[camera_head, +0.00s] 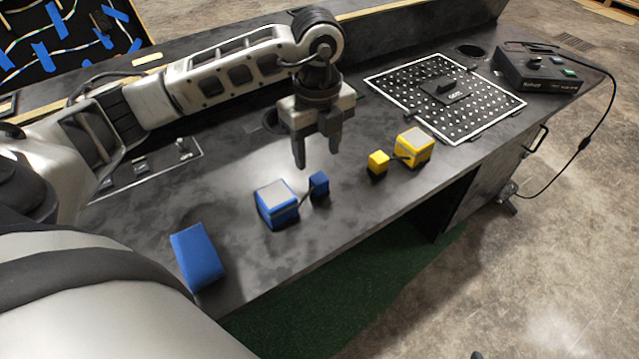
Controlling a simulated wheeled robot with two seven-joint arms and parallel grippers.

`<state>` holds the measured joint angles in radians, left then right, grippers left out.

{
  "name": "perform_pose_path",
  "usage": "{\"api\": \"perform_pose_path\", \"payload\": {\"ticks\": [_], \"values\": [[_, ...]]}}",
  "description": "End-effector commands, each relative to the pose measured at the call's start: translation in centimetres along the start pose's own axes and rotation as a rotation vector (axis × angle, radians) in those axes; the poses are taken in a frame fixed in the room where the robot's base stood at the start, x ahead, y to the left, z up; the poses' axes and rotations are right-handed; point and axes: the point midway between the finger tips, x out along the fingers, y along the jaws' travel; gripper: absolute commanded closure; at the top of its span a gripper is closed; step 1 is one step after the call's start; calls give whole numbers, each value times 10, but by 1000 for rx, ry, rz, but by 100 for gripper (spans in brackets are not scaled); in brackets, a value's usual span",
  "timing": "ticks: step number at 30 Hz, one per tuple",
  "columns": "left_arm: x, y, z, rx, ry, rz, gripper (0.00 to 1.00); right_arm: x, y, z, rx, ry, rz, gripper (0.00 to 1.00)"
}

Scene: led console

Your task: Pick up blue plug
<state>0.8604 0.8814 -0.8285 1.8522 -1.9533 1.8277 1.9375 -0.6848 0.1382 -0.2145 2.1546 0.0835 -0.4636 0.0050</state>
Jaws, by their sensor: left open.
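The blue plug is a small blue block (319,186) on the dark table, joined by a short dark cable to a larger blue box (276,204) with a grey top. My left gripper (318,163) points down with its fingers apart and empty. It appears just above and behind the small blue block in the picture, not touching it as far as I can tell. My right gripper is not in view.
A yellow box (413,147) and small yellow block (377,163) sit to the right. A plain blue block (197,257) lies near left. A perforated board (444,97) and a black control box (538,70) are at the right. The table's front edge is close to the boxes.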

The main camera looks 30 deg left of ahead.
Motion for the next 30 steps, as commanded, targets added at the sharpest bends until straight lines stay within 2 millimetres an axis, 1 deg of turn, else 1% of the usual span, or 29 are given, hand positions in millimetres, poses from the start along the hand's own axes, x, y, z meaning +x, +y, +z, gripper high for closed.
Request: {"api": "perform_pose_path", "payload": {"ticks": [1, 3, 6, 11, 19, 22, 29, 30], "values": [[11, 1, -1, 1, 2, 4, 47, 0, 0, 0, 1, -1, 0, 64], [21, 0, -1, 0, 2, 1, 47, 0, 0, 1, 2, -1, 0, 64], [30, 0, -1, 1, 3, 0, 47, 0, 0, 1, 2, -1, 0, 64], [40, 0, -2, 3, 3, 1, 47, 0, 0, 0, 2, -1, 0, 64], [78, 1, -5, 2, 3, 1, 47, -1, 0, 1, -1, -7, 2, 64], [84, 1, -5, 2, 4, -1, 47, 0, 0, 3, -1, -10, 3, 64], [85, 0, -5, 3, 3, -2, 47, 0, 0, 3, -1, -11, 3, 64], [85, 0, -5, 3, 3, -2, 58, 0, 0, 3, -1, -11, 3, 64]]}}
